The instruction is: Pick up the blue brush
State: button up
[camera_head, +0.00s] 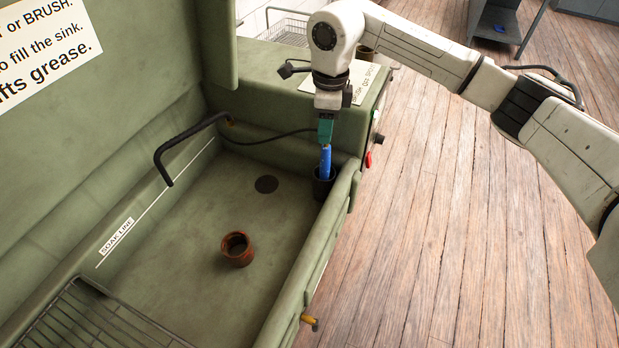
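The blue brush (325,160) stands nearly upright in a small dark cup (322,188) at the right rim of the green wash sink. Its lower end is hidden inside the cup. My gripper (325,140) points straight down over the brush, with its green fingers at the top of the blue handle. The fingers overlap the handle's top in this view. I cannot tell whether they are closed on it or only around it.
The green sink (210,205) holds a rusty ring-shaped part (237,248) and a dark drain (266,184). A bent black spout (185,145) reaches over the basin. A wire rack (95,318) is at lower left. The wooden floor at right is mostly clear.

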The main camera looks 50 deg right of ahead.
aim_at(325, 159)
jog(key=shift+s+d+f, duration=0.3)
jog(key=shift+d, duration=0.05)
jog(key=f+p, duration=0.1)
jog(key=f, duration=0.4)
jog(key=f+p, duration=0.1)
jog(key=f, duration=0.4)
jog(key=shift+w+a+f, duration=0.15)
jog(key=shift+a, duration=0.05)
jog(key=shift+c, duration=0.2)
grip_shut()
